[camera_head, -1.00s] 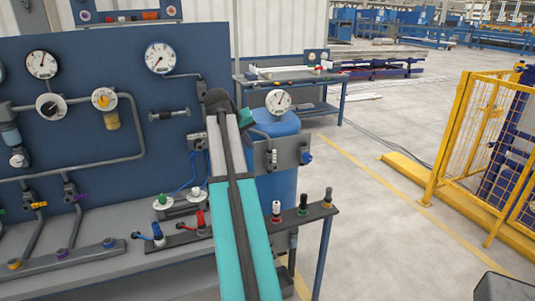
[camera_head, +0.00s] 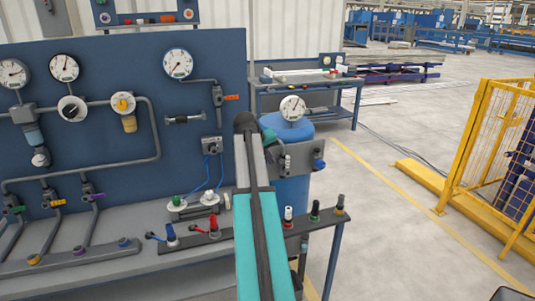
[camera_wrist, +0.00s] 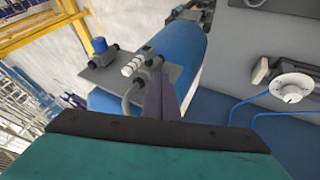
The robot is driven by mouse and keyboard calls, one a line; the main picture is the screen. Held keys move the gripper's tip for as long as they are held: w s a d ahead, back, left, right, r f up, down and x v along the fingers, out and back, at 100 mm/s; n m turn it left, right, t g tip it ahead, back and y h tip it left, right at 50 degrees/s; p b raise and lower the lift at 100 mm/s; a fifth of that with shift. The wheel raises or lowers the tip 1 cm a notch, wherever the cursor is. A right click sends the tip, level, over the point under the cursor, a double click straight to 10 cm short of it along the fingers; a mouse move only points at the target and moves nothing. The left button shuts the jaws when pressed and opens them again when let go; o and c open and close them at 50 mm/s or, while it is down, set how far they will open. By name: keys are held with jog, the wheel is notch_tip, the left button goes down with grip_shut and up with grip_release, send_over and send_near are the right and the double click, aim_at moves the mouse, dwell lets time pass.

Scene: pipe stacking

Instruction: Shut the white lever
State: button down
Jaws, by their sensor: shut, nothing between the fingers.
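A white ribbed handle (camera_wrist: 132,66), which looks like the white lever, sits on a grey plate (camera_wrist: 100,76) at the blue tank (camera_wrist: 190,45) in the wrist view. It is small in the head view (camera_head: 286,163), partly beside my arm. My gripper (camera_wrist: 161,92) shows as dark fingers at the middle of the wrist view. They are shut and empty, and their tips appear just below and right of the handle. I cannot tell whether they touch it.
A blue knob (camera_wrist: 99,45) stands on the same plate. A grey pipe (camera_wrist: 130,98) bends close beside the fingers.

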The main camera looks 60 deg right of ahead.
aim_at(287, 166)
jog(key=shift+s+d+f+p, duration=0.3)
jog(key=shift+s+d, duration=0.05)
jog(key=shift+d, duration=0.4)
jog(key=shift+s+d+f+p, duration=0.3)
jog(key=shift+s+d+p, duration=0.1)
jog(key=shift+d, duration=0.4)
jog(key=shift+s+d+f+p, duration=0.25)
jog(key=shift+s+d+f, duration=0.1)
jog(key=shift+d, duration=0.4)
jog(key=shift+w+a+r, duration=0.1)
jog(key=shift+w+r, duration=0.05)
jog(key=shift+w, duration=0.05)
